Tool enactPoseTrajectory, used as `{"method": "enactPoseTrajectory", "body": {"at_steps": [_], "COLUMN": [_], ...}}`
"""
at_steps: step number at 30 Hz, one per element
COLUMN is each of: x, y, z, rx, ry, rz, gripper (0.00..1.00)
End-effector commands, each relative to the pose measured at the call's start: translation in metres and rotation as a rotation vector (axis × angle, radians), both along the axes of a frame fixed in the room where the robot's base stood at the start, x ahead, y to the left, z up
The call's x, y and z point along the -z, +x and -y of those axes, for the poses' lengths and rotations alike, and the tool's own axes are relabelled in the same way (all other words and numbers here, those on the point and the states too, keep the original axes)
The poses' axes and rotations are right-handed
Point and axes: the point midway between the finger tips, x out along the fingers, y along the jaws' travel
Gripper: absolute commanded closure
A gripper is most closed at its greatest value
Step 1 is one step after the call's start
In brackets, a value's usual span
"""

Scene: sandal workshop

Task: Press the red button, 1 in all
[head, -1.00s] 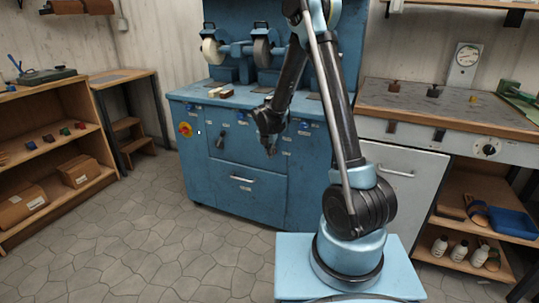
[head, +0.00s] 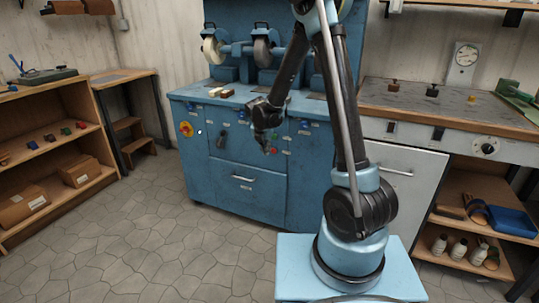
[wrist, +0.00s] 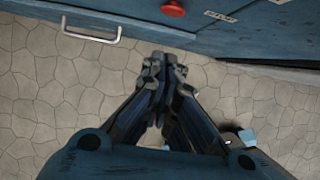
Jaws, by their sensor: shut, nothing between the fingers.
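The red button (wrist: 173,9) is a round red cap on the front of the blue cabinet (wrist: 230,35), at the top of the wrist view. In the head view a small red spot, apparently this button (head: 273,151), shows just right of my fingertips. My gripper (wrist: 163,65) is shut and empty, pointing at the floor in the wrist view, with a gap between its tips and the button.
A drawer handle (head: 242,178) is below my gripper. Grinding wheels (head: 262,50) stand on top. A wooden shelf (head: 60,165) is at left, a workbench (head: 450,105) at right. The floor in front is clear.

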Motion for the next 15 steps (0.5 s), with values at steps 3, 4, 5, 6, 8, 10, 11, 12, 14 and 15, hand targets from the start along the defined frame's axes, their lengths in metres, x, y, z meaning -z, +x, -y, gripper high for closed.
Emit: {"method": "enactPoseTrajectory", "body": {"at_steps": [3, 4, 5, 6, 8, 10, 11, 12, 14, 15], "x": [-0.017, -0.020, -0.024, -0.028, -0.035, -0.041, -0.043, -0.046, -0.049, -0.050], "y": [-0.006, -0.008, -0.009, -0.011, -0.013, -0.015, -0.016, -0.017, -0.018, -0.018], "z": [-0.002, -0.002, -0.002, -0.003, -0.003, -0.003, -0.003, -0.003, -0.003, -0.003], "rx": [-0.001, -0.001, -0.001, -0.001, 0.000, 0.001, 0.002, 0.002, 0.003, 0.004], "ry": [0.000, 0.000, 0.000, 0.000, 0.000, 0.001, 0.000, 0.000, 0.001, 0.001], "rz": [0.000, 0.000, 0.000, -0.001, -0.001, -0.001, -0.001, -0.001, -0.001, -0.001], "gripper": [1.00, 1.00, 1.00, 1.00, 1.00, 1.00, 1.00, 1.00, 1.00, 1.00]}}
